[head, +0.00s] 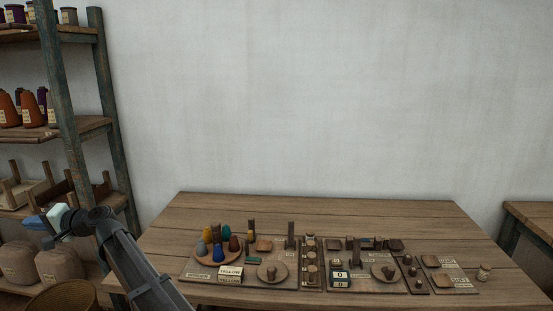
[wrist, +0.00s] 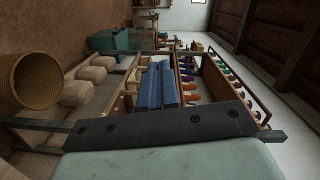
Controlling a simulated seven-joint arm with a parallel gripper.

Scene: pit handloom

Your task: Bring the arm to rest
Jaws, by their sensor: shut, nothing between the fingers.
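My gripper (head: 57,221) is at the lower left of the head view, in front of the shelf rack and left of the table. Its pale body and the dark arm link behind it show; the fingertips are too small to make out there. In the wrist view my gripper (wrist: 165,127) fills the bottom edge as a dark bolted bar over a pale green body. It is shut and empty. No held thing shows in either view.
The shelf rack (head: 112,130) holds cones, trays and sacks (head: 58,264). Blue bars (wrist: 158,84) and a woven basket (wrist: 36,82) show in the wrist view. The table (head: 330,208) carries boards with small wooden pieces; its back strip is clear.

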